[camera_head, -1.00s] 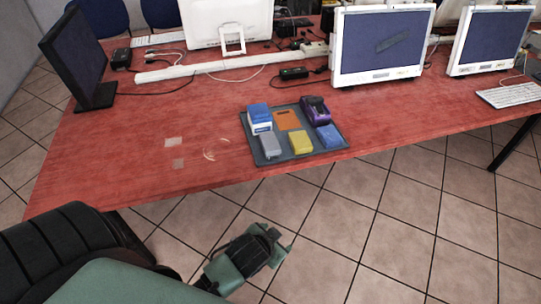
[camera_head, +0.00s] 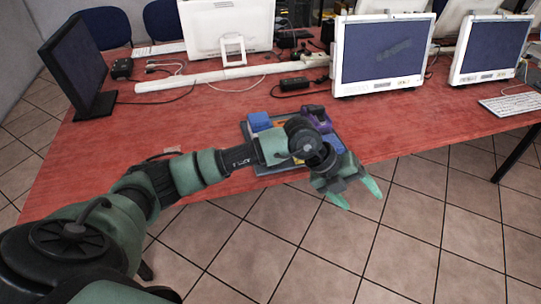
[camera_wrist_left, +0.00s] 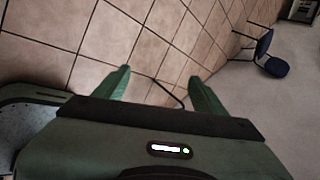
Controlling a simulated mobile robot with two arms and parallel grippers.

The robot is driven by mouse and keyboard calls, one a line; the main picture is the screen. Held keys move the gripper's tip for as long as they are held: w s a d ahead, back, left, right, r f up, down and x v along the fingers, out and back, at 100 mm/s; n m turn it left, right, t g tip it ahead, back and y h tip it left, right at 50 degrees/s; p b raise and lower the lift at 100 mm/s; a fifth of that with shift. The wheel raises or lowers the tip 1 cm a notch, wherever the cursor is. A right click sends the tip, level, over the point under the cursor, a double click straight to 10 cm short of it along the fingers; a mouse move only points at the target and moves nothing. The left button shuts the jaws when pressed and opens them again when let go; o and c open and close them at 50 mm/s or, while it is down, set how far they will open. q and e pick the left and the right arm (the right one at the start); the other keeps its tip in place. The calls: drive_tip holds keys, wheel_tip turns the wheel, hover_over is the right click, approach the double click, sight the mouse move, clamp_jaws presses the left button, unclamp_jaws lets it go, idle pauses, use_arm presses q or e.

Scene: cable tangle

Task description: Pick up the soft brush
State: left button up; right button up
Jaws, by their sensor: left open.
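I cannot make out a soft brush in either view. A grey tray (camera_head: 244,130) lies near the front edge of the red table. In it a blue item (camera_head: 259,121) and a purple item (camera_head: 316,116) show, with a bit of orange between them. My left forearm and wrist hide much of the rest of the tray. My left gripper (camera_head: 356,191) is open and empty, past the tray's front right, with its fingers out over the floor. My right gripper is not in view.
The red table (camera_head: 75,165) has a clear left part. A dark monitor (camera_head: 80,65) stands at its left, and a white monitor (camera_head: 382,52) stands behind the tray. Black adapters (camera_head: 293,84) and cables lie behind. A blue chair (camera_wrist_left: 270,55) shows in the wrist view.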

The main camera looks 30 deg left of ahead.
use_arm(q)
drive_tip(key=w+a+n+y, duration=0.1)
drive_tip(key=a+y, duration=0.2)
drive_tip(key=a, duration=0.5)
drive_tip(key=w+a+r+n+y, duration=0.1)
drive_tip(key=a+y, duration=0.3)
drive_tip(key=a, duration=0.5)
drive_tip(key=w+a+r+n+y, duration=0.1)
drive_tip(key=a+n+y, duration=0.1)
drive_tip(key=a, duration=0.7)
drive_tip(key=shift+w+r+n+g+y, duration=0.15)
drive_tip(key=shift+w+n+g+y, duration=0.2)
drive_tip(key=shift+y, duration=0.45)
drive_tip(key=x, duration=0.3)
drive_tip(key=a+p+x, duration=0.1)
drive_tip(key=x, duration=0.3)
drive_tip(key=shift+r, duration=0.15)
drive_tip(key=shift+w+a+f, duration=0.1)
drive_tip(key=shift+a+f, duration=0.05)
drive_tip(key=shift+f, duration=0.2)
drive_tip(key=shift+c, duration=0.3)
clamp_jaws()
drive_tip(key=shift+r, duration=0.1)
wheel_tip(320, 180, up, 20)
drive_tip(key=b, duration=0.1)
